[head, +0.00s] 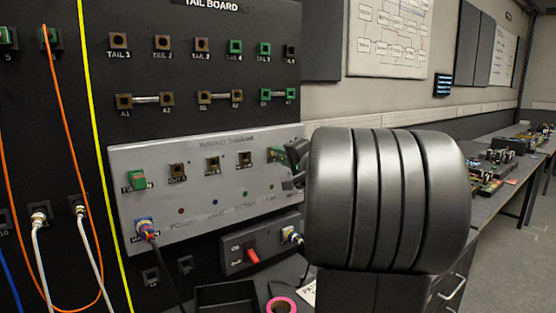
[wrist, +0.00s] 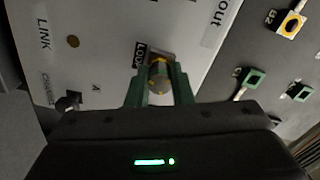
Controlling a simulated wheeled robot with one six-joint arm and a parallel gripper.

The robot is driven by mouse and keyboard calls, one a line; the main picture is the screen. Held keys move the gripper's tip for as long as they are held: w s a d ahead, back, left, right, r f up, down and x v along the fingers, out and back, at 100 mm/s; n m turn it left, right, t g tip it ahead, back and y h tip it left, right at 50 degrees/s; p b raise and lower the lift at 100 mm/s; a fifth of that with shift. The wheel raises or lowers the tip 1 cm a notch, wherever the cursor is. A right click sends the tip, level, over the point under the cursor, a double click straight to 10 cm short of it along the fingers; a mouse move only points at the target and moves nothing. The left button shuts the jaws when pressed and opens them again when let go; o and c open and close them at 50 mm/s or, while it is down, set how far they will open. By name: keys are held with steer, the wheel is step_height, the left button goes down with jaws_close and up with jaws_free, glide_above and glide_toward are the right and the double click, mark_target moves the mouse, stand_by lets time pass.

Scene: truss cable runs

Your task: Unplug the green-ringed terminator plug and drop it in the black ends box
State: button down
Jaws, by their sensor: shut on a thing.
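My gripper (head: 287,157) is at the right end of the silver panel (head: 215,205) on the tail board. In the wrist view my gripper (wrist: 160,76) has its two green fingers closed on the sides of a short round plug (wrist: 158,74) at the port labelled LOOP. The plug looks grey and brassy with yellowish marks; its ring colour is hard to tell between the fingers. It appears still seated in the port. In the head view my gripper and arm largely hide it. A black open box (head: 225,292) sits low at the bottom edge, below the panel.
A green block (head: 137,180) and a cabled plug (head: 145,227) are at the panel's left. A small box with a red switch (head: 252,255) is under the panel. A pink tape roll (head: 281,305) lies beside the black box. Orange, yellow and white cables hang at left.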

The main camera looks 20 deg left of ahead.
steer(key=shift+r+n+b, duration=0.15)
steer(key=shift+n+b, duration=0.65)
steer(key=shift+b, duration=0.4)
steer(key=shift+n+b, duration=1)
steer(key=shift+b, duration=0.85)
steer(key=shift+n+b, duration=0.4)
steer(key=shift+b, duration=0.1)
steer(key=shift+n+b, duration=0.5)
steer(key=shift+b, duration=0.35)
steer(key=shift+n+b, duration=0.9)
steer(key=shift+b, duration=0.45)
steer(key=shift+s+d, duration=0.15)
steer(key=shift+b+v, duration=1.3)
steer(key=shift+v, duration=0.85)
